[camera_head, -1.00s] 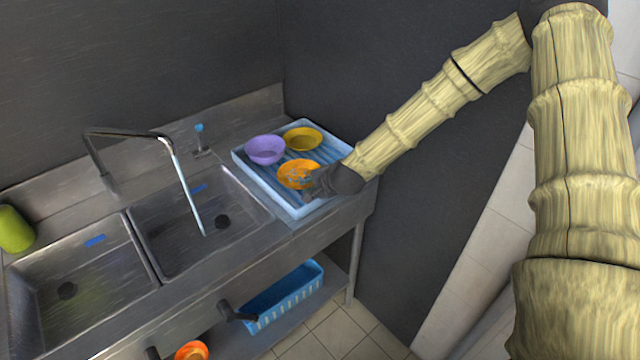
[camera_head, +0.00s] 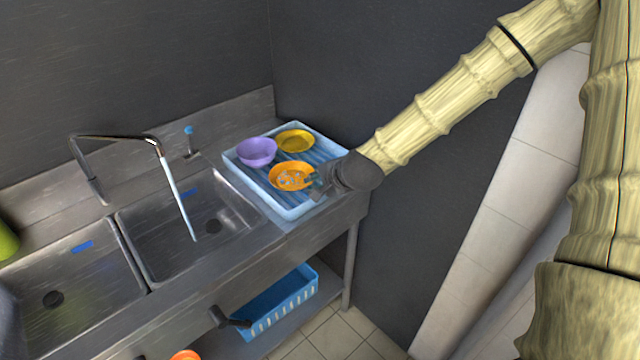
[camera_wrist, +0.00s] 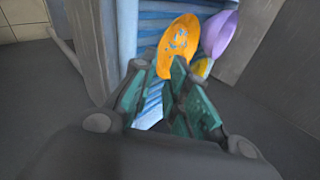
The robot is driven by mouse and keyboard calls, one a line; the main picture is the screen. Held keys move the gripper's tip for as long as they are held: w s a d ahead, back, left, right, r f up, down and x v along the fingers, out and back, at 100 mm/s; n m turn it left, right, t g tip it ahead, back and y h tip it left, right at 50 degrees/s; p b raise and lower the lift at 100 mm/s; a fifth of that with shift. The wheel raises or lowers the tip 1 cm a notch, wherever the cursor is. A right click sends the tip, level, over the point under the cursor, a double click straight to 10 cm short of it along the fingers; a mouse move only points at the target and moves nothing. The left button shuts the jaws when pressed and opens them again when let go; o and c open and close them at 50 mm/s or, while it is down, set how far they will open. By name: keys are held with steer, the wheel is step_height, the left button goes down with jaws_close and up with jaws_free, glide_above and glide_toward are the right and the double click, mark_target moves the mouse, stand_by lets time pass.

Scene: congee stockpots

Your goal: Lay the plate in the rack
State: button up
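An orange plate (camera_head: 288,176) with grey-blue patches lies in the light blue rack (camera_head: 290,212), at its near right part. It also shows in the wrist view (camera_wrist: 180,38), just beyond my fingertips. My gripper (camera_head: 315,183) is at the plate's right edge, low over the rack's right side. In the wrist view my gripper (camera_wrist: 160,66) has its teal-padded fingers apart, with the rack's blue ribs showing between them. The plate's near edge comes close to the tips; I cannot tell whether they touch.
A purple bowl (camera_head: 257,151) and a yellow dish (camera_head: 295,140) sit farther back in the rack. A two-basin steel sink with a tap (camera_head: 115,137) is to the left. A blue basket (camera_head: 281,302) is on the lower shelf. Dark walls stand behind and right of the rack.

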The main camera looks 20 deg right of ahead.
steer(key=shift+v, duration=0.9)
steer(key=s+a+f+n+g, duration=0.15)
steer(key=s+f+n, duration=0.25)
steer(key=s+f, duration=0.45)
steer(key=s+a+f+n+g, duration=0.1)
steer(key=s+f+n+g, duration=0.35)
steer(key=f, duration=0.75)
steer(key=s+f+n+g, duration=0.1)
steer(key=s+f, duration=0.3)
steer(key=s, duration=0.4)
steer(key=s+a+f+n+g+h, duration=0.1)
steer(key=s+f+n, duration=0.3)
steer(key=s, duration=0.4)
steer(key=s+f+n+g, duration=0.1)
steer(key=s+f+n, duration=0.1)
steer(key=s+f, duration=0.4)
steer(key=s, duration=0.3)
steer(key=shift+a+h, duration=0.2)
steer(key=shift+h, duration=0.2)
